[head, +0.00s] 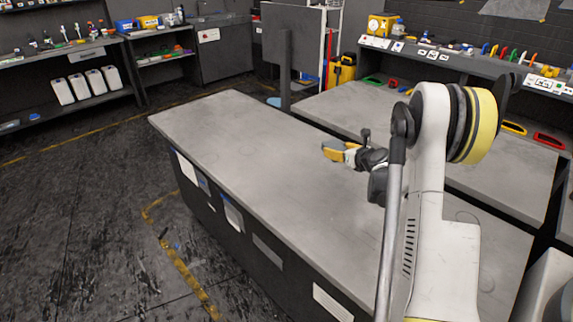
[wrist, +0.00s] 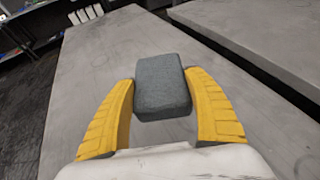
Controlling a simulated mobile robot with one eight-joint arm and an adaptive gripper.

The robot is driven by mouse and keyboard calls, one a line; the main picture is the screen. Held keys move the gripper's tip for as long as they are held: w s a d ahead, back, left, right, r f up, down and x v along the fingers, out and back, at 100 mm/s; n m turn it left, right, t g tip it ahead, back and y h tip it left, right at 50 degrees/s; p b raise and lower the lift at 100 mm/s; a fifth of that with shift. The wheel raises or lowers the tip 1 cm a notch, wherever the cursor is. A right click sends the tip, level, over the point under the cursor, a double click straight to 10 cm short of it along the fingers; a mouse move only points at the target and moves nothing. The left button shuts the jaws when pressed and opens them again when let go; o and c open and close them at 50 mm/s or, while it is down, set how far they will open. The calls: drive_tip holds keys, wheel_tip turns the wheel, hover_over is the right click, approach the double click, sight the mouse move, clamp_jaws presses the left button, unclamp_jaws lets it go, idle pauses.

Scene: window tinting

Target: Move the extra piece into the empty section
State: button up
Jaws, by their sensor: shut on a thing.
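My gripper (head: 342,152) is over the long grey table (head: 235,125) in the head view, its yellow fingers pointing left. In the wrist view, a dark grey rounded block (wrist: 162,88) is between the two yellow fingers, and my gripper (wrist: 160,92) is shut on it. The block's far part extends beyond the fingertips. In the head view the block is mostly hidden by the fingers and too small to make out. Its height over the tabletop is hard to judge. No sectioned container can be made out on this table.
The long table's top is otherwise bare. A second grey table (head: 345,105) stands behind it, with green and red trays near its back edge and a gap between the two tables. Shelves with white jugs (head: 85,87) stand at the far left. A dark upright panel (head: 291,45) stands beyond the table's end.

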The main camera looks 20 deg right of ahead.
drive_tip(key=b, duration=0.5)
hover_over(308, 172)
wheel_tip(308, 172, down, 7)
drive_tip(key=shift+s+f, duration=0.1)
drive_tip(key=shift+f, duration=0.1)
wheel_tip(308, 172, down, 4)
drive_tip(key=shift+a+f+b, duration=0.1)
drive_tip(key=shift+b, duration=0.8)
drive_tip(key=o, duration=0.8)
drive_tip(key=shift+f, duration=0.1)
drive_tip(key=o, duration=0.4)
drive_tip(key=shift+o, duration=0.2)
